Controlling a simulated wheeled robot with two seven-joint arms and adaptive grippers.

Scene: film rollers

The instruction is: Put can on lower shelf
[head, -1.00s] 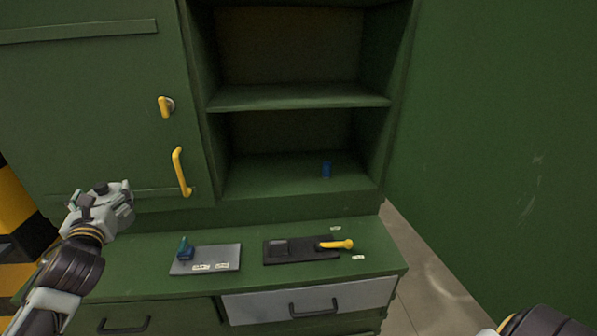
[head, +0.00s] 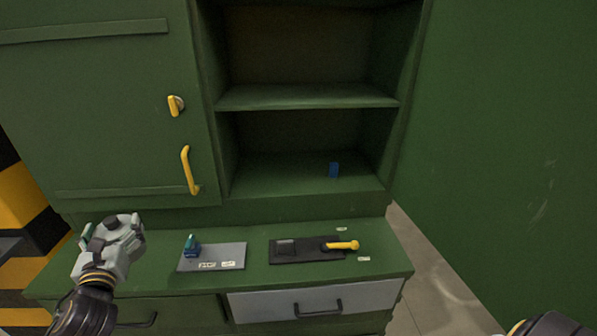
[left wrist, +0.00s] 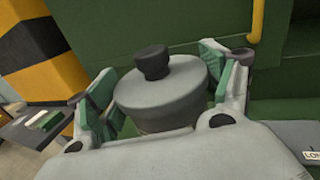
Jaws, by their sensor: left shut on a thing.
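The can (left wrist: 168,95) is a grey round container with a dark knob on top. My left gripper (head: 112,238) is shut on it, with a green-padded finger on each side in the left wrist view. The can's lower part is hidden there by the gripper body. In the head view the gripper is at the left, near the left end of the counter. The lower shelf (head: 275,178) is the open bay floor to the right of the gripper. My right gripper is out of view.
The upper shelf board (head: 305,98) is above. A yellow-handled door (head: 110,100) is left of the bay. A grey plate (head: 232,250) and a black tray (head: 290,257) lie on the counter.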

